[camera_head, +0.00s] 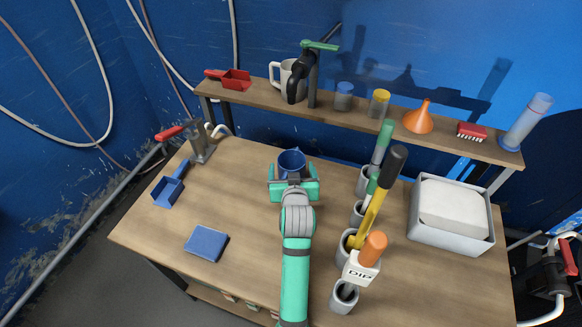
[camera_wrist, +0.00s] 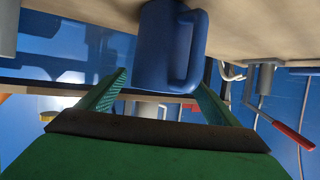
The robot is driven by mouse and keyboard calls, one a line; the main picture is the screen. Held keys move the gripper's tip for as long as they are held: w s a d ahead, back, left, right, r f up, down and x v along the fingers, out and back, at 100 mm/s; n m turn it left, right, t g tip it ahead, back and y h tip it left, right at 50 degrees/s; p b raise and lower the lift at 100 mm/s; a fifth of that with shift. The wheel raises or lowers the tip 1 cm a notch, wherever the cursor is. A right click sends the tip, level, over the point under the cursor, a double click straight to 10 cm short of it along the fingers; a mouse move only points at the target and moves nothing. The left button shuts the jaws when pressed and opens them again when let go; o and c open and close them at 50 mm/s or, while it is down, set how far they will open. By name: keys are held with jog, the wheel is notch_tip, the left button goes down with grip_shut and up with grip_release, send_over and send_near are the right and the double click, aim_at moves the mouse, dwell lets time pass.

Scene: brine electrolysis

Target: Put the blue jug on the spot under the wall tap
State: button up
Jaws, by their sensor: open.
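The blue jug (camera_head: 291,161) stands on the workbench near its back edge, in the middle. In the wrist view the jug (camera_wrist: 166,45) appears upside down, with its handle to the right. My gripper (camera_head: 293,174) is open, with a finger on either side of the jug; I cannot tell whether either touches it. The wrist view shows both gripper fingers (camera_wrist: 160,88) apart. A dark tap with a green lever (camera_head: 311,70), which looks like the wall tap, is at the back shelf. I cannot make out a marked spot beneath it.
The shelf (camera_head: 252,96) holds a pale mug (camera_head: 284,74), jars and an orange funnel (camera_head: 418,117). Tool holders (camera_head: 344,296) with upright tools stand right of my arm, near a grey bin (camera_head: 451,237). A blue scoop (camera_head: 168,190) and blue block (camera_head: 206,243) lie left.

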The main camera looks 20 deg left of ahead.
jog(key=v, duration=1)
dwell(0.3)
